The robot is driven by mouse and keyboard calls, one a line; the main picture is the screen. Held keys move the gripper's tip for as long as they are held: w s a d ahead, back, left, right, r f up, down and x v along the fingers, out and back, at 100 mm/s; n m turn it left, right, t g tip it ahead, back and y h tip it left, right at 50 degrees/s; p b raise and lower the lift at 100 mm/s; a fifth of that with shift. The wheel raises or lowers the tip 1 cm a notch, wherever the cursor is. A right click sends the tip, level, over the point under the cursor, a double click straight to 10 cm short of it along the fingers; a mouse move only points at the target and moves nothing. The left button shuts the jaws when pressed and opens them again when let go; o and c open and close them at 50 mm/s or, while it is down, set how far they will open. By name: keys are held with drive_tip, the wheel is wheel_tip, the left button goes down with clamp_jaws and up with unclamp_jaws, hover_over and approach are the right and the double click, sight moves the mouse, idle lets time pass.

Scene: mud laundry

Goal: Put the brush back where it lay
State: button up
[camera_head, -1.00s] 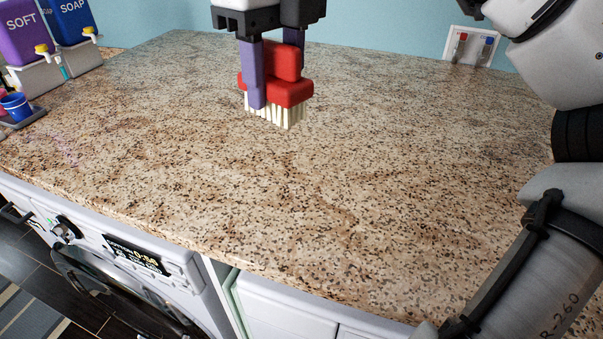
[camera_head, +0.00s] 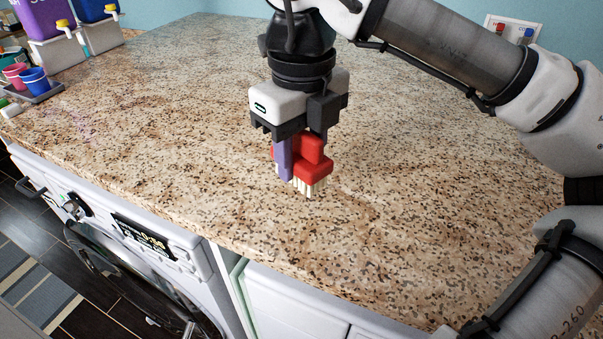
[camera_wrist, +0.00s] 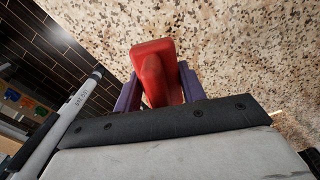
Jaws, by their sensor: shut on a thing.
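The brush has a red body and pale bristles (camera_head: 311,187). It is between the purple fingers of my gripper (camera_head: 302,162) in the head view, bristles pointing down. My gripper is shut on its red part. The bristle tips are at or just above the speckled countertop (camera_head: 420,215); I cannot tell whether they touch. In the wrist view the red brush (camera_wrist: 155,72) sits between the two purple fingers, with its bristles hidden.
Purple and blue dispensers (camera_head: 45,18) stand at the back left. A dark tray (camera_head: 40,92) with small cups is in front of them. A washing machine (camera_head: 130,245) is under the front edge. The counter around the brush is clear.

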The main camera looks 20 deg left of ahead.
sight(302, 179)
wheel_tip(302, 179, down, 5)
drive_tip(key=shift+r+p, duration=0.1)
drive_tip(key=shift+p, duration=0.3)
drive_tip(key=o, duration=0.9)
wheel_tip(302, 179, up, 12)
drive_tip(key=b, duration=0.2)
drive_tip(key=shift+b, duration=0.3)
